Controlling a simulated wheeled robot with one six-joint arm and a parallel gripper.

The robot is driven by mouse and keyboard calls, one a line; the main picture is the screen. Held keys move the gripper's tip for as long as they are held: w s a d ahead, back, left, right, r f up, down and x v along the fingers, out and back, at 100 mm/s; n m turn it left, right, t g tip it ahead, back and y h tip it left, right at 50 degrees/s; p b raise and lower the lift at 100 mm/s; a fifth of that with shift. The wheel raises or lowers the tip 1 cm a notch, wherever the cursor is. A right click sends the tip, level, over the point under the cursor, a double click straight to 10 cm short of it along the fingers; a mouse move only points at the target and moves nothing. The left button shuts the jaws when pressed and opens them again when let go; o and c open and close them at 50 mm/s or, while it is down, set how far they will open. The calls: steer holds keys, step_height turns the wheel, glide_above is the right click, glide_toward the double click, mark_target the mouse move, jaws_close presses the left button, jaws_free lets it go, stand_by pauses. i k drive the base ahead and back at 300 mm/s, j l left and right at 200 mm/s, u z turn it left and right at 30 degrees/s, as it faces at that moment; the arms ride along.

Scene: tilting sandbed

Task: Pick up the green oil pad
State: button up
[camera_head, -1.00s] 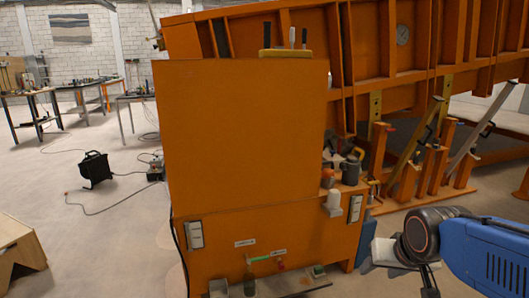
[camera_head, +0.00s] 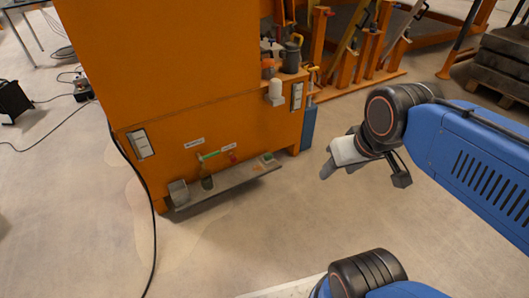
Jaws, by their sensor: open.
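A small green-topped item (camera_head: 267,157) sits at the right end of the narrow grey shelf (camera_head: 235,181) on the orange cabinet's lower front. It may be the green oil pad, but it is too small to tell. A green-handled thing (camera_head: 208,156) stands out from the cabinet front above the shelf's left part. My gripper (camera_head: 328,170) is open, off to the right of the shelf and well apart from it. I see nothing between its fingers.
The orange cabinet (camera_head: 150,60) fills the left and middle. A black cable (camera_head: 152,215) runs down to the floor at the left. The floor (camera_head: 230,245) before the shelf is clear.

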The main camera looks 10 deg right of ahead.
mark_target(268, 159)
steer(key=i+l+u, duration=0.3)
steer(key=l, duration=0.45)
steer(key=i+l+u, duration=0.25)
steer(key=l, duration=0.55)
steer(key=l+u, duration=0.3)
steer(key=l, duration=0.5)
steer(key=l+u, duration=0.3)
steer(key=l, duration=0.55)
steer(key=i, duration=0.55)
